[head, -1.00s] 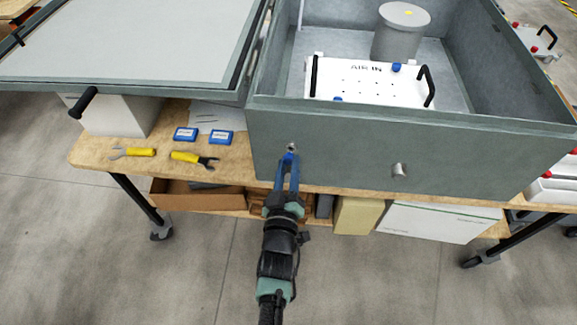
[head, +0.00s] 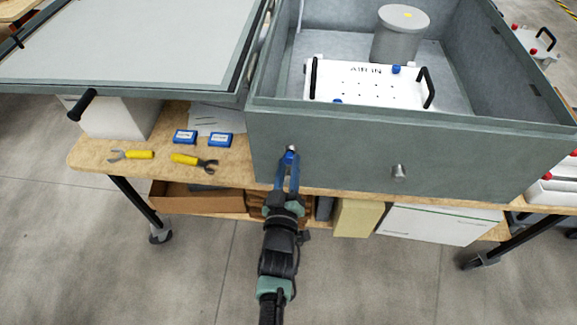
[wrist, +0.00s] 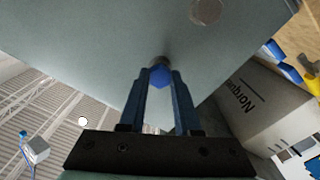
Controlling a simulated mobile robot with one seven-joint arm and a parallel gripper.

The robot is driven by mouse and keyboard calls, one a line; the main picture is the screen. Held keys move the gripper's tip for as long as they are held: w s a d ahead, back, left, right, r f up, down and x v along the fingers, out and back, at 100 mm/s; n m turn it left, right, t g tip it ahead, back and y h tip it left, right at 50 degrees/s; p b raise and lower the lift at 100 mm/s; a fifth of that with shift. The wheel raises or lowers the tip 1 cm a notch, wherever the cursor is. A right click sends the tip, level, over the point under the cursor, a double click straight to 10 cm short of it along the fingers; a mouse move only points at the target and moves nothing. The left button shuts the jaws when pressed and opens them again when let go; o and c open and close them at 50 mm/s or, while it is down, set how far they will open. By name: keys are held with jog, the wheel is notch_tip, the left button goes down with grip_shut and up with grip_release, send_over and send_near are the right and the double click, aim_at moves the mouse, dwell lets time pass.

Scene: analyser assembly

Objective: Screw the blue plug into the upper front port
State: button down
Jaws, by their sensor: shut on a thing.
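The blue plug (wrist: 160,76) is between my fingertips in the wrist view, with its blue head facing the camera. My gripper (wrist: 160,90) is shut on it. A metal port fitting (wrist: 159,61) shows just behind the plug on the grey-green front wall of the case. In the head view my gripper (head: 288,165) reaches up to the front port (head: 291,149) at the left of the case's front wall (head: 340,140). The plug is at the port's mouth; how far it is threaded in cannot be told. The fingers hide most of it in the head view.
A second metal fitting (head: 398,171) sticks out of the front wall to the right. Two blue boxes (head: 220,139) and yellow-handled tools (head: 190,159) lie on the bench left of the case. The open lid (head: 130,40) overhangs the bench.

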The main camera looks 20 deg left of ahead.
jog(key=shift+w+a, duration=0.1)
jog(key=shift+w, duration=0.2)
jog(key=c, duration=1.2)
grip_release()
grip_shut()
